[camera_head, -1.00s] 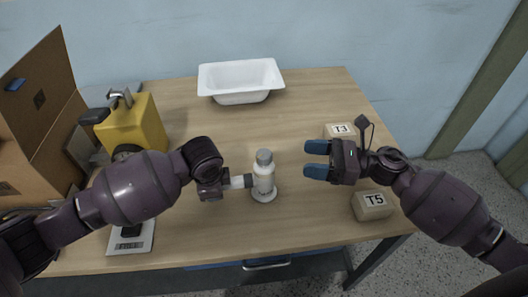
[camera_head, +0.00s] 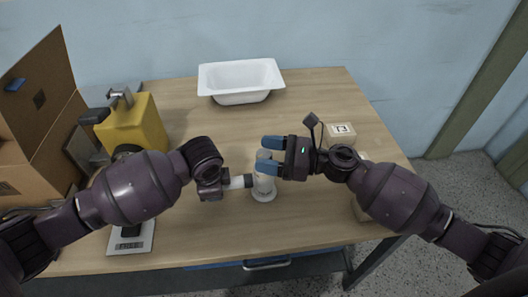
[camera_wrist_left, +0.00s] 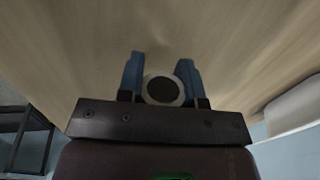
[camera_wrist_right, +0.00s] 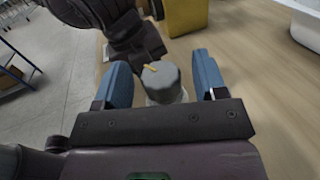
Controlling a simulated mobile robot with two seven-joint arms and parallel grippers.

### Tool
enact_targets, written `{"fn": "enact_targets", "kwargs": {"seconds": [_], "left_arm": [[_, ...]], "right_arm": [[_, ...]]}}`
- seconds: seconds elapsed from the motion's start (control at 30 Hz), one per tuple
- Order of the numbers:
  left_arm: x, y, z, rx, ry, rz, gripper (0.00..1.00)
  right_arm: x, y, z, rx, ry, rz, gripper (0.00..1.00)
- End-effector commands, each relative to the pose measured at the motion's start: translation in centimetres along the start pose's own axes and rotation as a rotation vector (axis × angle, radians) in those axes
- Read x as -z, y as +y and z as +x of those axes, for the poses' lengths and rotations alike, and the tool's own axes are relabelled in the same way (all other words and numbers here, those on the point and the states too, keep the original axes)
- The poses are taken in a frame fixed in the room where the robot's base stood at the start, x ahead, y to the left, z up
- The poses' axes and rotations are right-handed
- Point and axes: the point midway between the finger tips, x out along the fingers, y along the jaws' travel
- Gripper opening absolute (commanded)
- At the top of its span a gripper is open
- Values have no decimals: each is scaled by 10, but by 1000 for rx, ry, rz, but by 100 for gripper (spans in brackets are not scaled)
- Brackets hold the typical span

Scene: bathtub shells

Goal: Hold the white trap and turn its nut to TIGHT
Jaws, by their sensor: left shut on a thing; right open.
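The white trap (camera_head: 264,187) stands upright on its round base on the wooden table, with a side pipe (camera_head: 238,181) pointing left. My left gripper (camera_wrist_left: 162,75) is shut on that side pipe; its dark round end shows between the blue fingers in the left wrist view. The grey nut (camera_wrist_right: 162,79) on top of the trap has a yellow pointer mark in the right wrist view. My right gripper (camera_head: 271,155) is open, its blue fingers on either side of the nut. In the right wrist view (camera_wrist_right: 161,80) gaps show between nut and fingers. Any TIGHT label is not visible.
A white tub (camera_head: 240,98) stands at the back of the table (camera_head: 180,93). A yellow block (camera_head: 132,125) and a cardboard box (camera_head: 45,110) are at left, with a scale (camera_head: 130,245) in front. A T3 block (camera_head: 341,131) is at right; another block is mostly hidden by my right arm.

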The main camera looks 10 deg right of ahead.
Motion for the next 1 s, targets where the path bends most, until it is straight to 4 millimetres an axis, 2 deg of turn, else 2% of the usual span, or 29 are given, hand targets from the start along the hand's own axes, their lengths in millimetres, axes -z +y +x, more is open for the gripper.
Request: {"fn": "enact_targets", "kwargs": {"seconds": [0.17, 0.43, 0.77, 1.0], "left_arm": [[0, 0, 0, 0, 0, 0, 5], [0, 0, 0, 0, 0, 0, 5], [0, 0, 0, 0, 0, 0, 5], [0, 0, 0, 0, 0, 0, 5]], "right_arm": [[0, 0, 9, -2, 0, -1, 65], [0, 0, 10, -1, 0, 0, 65], [0, 0, 10, -1, 0, -1, 15], [0, 0, 10, -20, 1, 0, 15]]}}
